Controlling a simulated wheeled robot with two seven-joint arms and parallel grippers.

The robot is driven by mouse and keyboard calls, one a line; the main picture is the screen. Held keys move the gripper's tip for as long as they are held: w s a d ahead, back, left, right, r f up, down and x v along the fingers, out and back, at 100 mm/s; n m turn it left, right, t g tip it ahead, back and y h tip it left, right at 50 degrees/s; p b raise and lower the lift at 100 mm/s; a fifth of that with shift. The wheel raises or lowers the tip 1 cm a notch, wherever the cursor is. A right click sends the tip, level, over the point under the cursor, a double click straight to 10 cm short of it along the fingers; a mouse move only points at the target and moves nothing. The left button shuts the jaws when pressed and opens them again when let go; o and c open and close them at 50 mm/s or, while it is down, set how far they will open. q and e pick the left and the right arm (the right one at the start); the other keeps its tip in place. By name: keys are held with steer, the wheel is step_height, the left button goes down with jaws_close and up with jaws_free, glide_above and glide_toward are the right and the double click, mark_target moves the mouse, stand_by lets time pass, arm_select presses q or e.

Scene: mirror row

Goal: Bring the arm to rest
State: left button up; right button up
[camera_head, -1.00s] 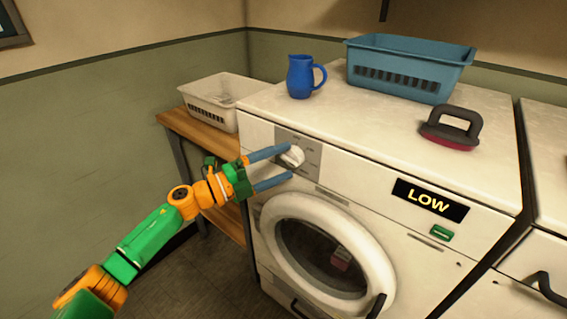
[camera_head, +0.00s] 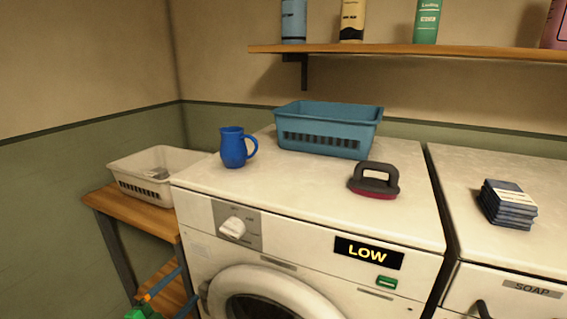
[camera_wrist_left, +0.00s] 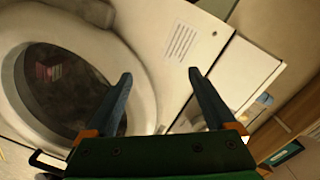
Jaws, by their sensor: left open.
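My left gripper (camera_head: 188,282) is low at the bottom left of the head view, beside the washing machine's front and below the dial. In the left wrist view the left gripper (camera_wrist_left: 160,73) has its two blue fingers spread, with nothing between them. The white dial (camera_head: 233,228) on the washing machine (camera_head: 300,243) is clear of the fingers. The display (camera_head: 368,252) reads LOW. The round door (camera_wrist_left: 125,60) is left of the fingers in the wrist view. Most of my left arm is out of the head view. My right gripper is not in view.
A blue jug (camera_head: 233,148), a teal basket (camera_head: 328,128) and a brush-like tool (camera_head: 374,181) stand on the washer. A white basket (camera_head: 158,176) sits on a wooden stand (camera_head: 135,215) at left. Stacked dark packets (camera_head: 508,205) lie at right. Bottles stand on the shelf (camera_head: 420,50).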

arm_select(q)
steer(key=s+f+n+g+y+p, duration=0.1)
steer(key=s+f+n+g+y, duration=0.3)
steer(key=s+f, duration=0.6)
steer(key=s+f+n+g+y+p, duration=0.1)
steer(key=s+f+n+g+y, duration=0.3)
steer(key=f, duration=0.9)
steer(key=s+d+f+n+g+h, duration=0.1)
steer(key=s+d+f+g, duration=0.1)
steer(key=s, duration=0.7)
steer(key=s+d+f+n+g+h+p, duration=0.1)
steer(key=s+d+f+n+g, duration=0.1)
steer(key=s, duration=0.8)
steer(key=s+d+f+n+g, duration=0.2)
steer(key=s+f, duration=0.4)
steer(key=s, duration=0.3)
steer(key=shift+s+d+g+h+p, duration=0.15)
steer(key=shift+d+g+h+p, duration=0.35)
steer(key=shift+d, duration=0.75)
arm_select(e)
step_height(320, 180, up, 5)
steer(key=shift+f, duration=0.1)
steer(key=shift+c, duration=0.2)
